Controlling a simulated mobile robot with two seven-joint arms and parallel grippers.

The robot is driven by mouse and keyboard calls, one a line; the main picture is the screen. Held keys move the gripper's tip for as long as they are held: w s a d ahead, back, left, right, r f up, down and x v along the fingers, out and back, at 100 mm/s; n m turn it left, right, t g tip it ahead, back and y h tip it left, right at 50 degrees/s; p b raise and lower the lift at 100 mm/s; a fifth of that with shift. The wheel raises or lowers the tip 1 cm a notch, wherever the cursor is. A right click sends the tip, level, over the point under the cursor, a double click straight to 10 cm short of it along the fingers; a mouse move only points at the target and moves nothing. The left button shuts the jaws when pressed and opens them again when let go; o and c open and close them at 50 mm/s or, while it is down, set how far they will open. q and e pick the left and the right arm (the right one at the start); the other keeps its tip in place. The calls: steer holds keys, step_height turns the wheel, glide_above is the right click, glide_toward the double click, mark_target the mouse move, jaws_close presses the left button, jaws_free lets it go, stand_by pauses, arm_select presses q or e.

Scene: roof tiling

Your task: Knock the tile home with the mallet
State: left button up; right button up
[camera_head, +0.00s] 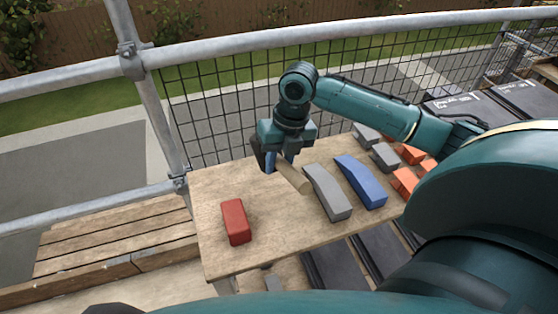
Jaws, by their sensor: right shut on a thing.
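My right gripper (280,160) is above the wooden board, toward its back edge. A dark part at the left of the gripper may be the mallet's head, mostly hidden. Dark flat tiles (334,266) lie below the board's front edge, partly covered by my own body. Which tile is the task's cannot be told. My left gripper is not in view.
The wooden board (270,247) carries a red block (236,221), a grey curved piece (328,190) and a blue curved piece (361,181). Several grey and orange pieces (404,182) lie at right. A metal rail (210,48) and mesh stand behind. The board's front middle is clear.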

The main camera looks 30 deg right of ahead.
steer(key=shift+r, duration=0.1)
jaws_close()
